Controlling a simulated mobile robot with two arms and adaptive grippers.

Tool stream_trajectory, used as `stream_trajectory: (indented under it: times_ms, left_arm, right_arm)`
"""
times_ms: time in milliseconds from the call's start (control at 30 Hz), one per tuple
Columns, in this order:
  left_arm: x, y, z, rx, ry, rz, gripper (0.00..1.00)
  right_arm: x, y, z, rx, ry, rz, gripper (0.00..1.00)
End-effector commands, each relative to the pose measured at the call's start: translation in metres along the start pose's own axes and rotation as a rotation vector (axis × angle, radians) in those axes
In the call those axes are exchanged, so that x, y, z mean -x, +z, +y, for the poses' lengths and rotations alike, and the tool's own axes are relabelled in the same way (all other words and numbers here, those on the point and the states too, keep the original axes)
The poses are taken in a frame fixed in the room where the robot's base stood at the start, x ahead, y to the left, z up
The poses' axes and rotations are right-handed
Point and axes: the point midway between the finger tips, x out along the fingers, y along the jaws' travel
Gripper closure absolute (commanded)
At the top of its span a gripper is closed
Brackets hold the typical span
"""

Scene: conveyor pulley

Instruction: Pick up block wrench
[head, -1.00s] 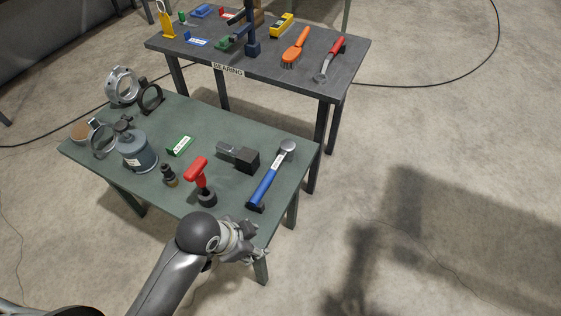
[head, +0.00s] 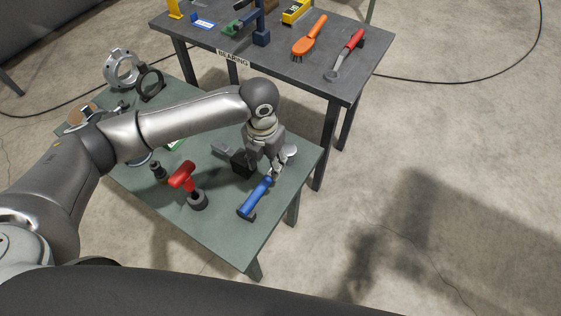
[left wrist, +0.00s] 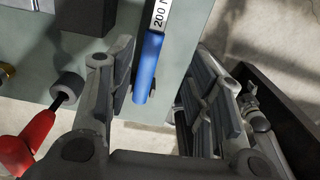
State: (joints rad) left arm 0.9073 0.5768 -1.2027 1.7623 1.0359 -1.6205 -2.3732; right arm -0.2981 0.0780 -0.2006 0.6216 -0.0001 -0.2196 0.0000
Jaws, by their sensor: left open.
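The blue-handled wrench (head: 256,195) lies near the right edge of the green table, its round grey head pointing to the far side. In the left wrist view its blue handle (left wrist: 148,68) and a white label reading "200 N" show between the fingers. My left gripper (head: 274,170) is open and over the wrench, near its upper half. In the left wrist view the left gripper's fingers (left wrist: 162,85) stand apart on both sides of the handle; contact is not visible. My right gripper is not in view.
The green table (head: 225,235) also holds a red-handled tool (head: 184,178), a small dark fitting (head: 158,172) and metal rings (head: 122,68). My left arm hides some items. A dark table (head: 285,72) with an orange brush (head: 310,37) and red-handled wrench (head: 345,55) stands behind.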

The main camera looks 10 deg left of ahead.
Motion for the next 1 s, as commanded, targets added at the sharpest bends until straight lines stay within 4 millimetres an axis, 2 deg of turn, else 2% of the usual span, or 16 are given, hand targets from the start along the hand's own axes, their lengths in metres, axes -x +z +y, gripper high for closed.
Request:
stream_trajectory:
  times_ms: [133, 400, 633, 900, 1000]
  left_arm:
    - [-0.004, 0.001, 0.009, -0.051, 0.016, 0.015, 0.53]
    - [-0.045, 0.001, 0.010, -0.054, 0.017, 0.015, 0.53]
    - [-0.063, -0.002, 0.009, -0.054, 0.017, 0.015, 0.53]
    - [-0.100, -0.007, 0.009, -0.053, 0.017, 0.013, 0.53]
    - [-0.104, -0.007, 0.010, -0.054, 0.018, 0.011, 0.53]
  right_arm:
    - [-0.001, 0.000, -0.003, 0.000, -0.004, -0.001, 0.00]
    - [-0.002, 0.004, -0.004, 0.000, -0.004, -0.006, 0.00]
    - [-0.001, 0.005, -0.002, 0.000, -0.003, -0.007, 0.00]
    - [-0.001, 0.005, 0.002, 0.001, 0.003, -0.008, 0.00]
    - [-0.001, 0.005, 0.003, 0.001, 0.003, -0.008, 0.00]
